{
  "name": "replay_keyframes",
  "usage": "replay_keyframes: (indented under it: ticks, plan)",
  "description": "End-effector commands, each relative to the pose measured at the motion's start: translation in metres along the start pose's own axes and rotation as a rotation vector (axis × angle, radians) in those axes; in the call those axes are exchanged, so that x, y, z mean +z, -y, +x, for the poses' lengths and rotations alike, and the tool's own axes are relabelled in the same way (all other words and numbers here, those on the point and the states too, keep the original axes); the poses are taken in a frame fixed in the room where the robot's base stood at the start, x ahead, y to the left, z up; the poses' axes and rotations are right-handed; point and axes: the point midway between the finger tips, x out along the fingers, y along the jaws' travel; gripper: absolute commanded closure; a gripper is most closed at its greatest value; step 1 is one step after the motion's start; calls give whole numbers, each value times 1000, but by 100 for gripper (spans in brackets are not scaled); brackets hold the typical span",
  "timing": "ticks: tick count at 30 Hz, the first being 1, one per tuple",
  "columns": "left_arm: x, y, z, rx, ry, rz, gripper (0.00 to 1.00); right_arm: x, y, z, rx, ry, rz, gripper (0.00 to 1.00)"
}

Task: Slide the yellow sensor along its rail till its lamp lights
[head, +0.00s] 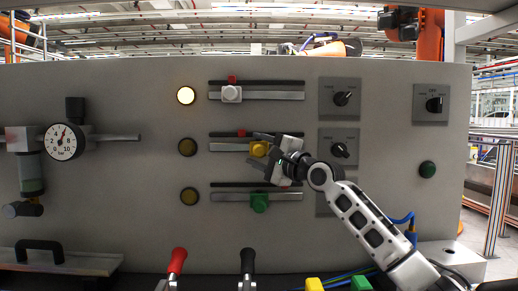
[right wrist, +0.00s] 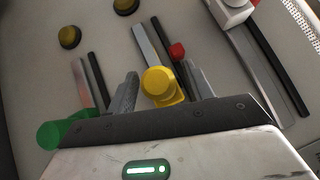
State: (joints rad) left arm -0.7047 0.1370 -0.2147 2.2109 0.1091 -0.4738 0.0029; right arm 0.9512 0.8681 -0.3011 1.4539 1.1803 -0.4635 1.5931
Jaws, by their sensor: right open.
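The yellow sensor (head: 259,149) sits on the middle rail (head: 224,147), to the right of a red marker (head: 241,133) on the dark strip above the rail. The amber lamp (head: 187,147) left of this rail is dark. My right gripper (head: 264,152) is at the sensor. In the right wrist view its open fingers (right wrist: 163,90) stand either side of the yellow sensor (right wrist: 160,84), with a gap visible at the right finger. The red marker also shows there (right wrist: 177,51). My left gripper is not in view.
Above is a rail with a white sensor (head: 231,93) under its red marker and a lit lamp (head: 185,95). Below is a rail with a green sensor (head: 259,202) and a dark lamp (head: 189,196). Black knobs (head: 342,99) are on the right; a gauge (head: 64,142) is at left.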

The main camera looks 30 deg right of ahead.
Motion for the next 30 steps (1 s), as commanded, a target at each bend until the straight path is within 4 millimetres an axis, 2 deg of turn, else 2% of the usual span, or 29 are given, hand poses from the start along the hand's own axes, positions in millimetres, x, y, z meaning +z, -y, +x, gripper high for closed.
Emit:
replay_keyframes:
  ticks: [7,12,13,17,23,30]
  plan:
    - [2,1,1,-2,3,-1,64,0,0,1,1,0,0,48]
    - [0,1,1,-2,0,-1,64,0,0,0,1,0,1,96]
    - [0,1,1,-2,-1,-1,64,0,0,0,1,0,1,100]
    - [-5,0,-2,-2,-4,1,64,3,0,3,2,1,2,100]
    - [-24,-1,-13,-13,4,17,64,23,-4,25,4,2,4,100]
    - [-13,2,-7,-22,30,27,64,30,-12,31,1,-2,0,100]
